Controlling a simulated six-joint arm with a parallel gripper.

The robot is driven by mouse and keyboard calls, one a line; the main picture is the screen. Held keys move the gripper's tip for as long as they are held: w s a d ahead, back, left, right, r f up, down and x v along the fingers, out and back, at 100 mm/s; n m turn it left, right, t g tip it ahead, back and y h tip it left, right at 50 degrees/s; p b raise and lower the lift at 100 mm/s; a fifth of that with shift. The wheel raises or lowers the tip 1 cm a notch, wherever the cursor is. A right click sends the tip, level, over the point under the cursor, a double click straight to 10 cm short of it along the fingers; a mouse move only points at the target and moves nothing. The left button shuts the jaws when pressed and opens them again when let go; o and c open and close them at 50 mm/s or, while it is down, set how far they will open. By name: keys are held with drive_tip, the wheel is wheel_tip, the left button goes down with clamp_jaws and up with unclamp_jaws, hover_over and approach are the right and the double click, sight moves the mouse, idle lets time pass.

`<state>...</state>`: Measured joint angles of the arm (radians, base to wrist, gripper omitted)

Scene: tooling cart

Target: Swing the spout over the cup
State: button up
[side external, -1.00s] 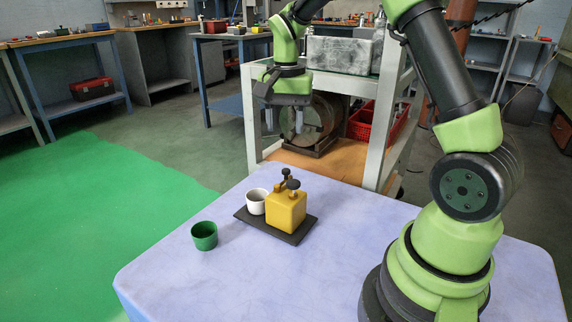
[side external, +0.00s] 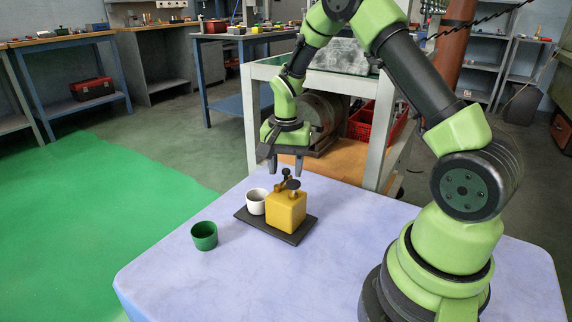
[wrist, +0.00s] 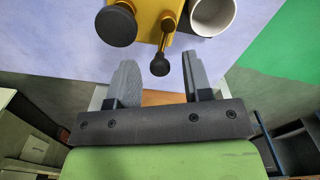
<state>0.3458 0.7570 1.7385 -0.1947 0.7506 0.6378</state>
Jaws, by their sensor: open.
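The yellow block-shaped dispenser (side external: 286,212) stands on a dark tray (side external: 285,237). A thin yellow spout arm (wrist: 168,30) with a small black knob (wrist: 160,66) sticks out from it in the wrist view. A larger black knob (wrist: 116,25) is on the body. The white cup (side external: 256,202) stands upright on the tray beside the dispenser; in the wrist view (wrist: 212,14) the spout points past it, not over it. My gripper (side external: 286,170) is open, pointing down behind the dispenser. In the wrist view the small knob appears between its fingertips; I cannot tell the depth gap.
A green cup (side external: 204,236) stands on the pale blue tabletop (side external: 180,275), left of the tray. A white-framed cart (side external: 380,130) with a red crate (side external: 372,126) stands behind the table. The tabletop in front of the tray is clear.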

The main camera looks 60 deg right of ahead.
clamp_jaws()
drive_tip(key=shift+w+n, duration=0.1)
drive_tip(key=shift+n, duration=0.2)
drive_tip(key=shift+w+a+n, duration=0.55)
drive_tip(key=shift+n, duration=2.35)
drive_tip(key=shift+w+a+n, duration=0.55)
drive_tip(key=shift+n, duration=2.35)
drive_tip(key=shift+w+a+n, duration=0.55)
drive_tip(key=shift+n, duration=2.35)
drive_tip(key=shift+a, duration=0.1)
unclamp_jaws()
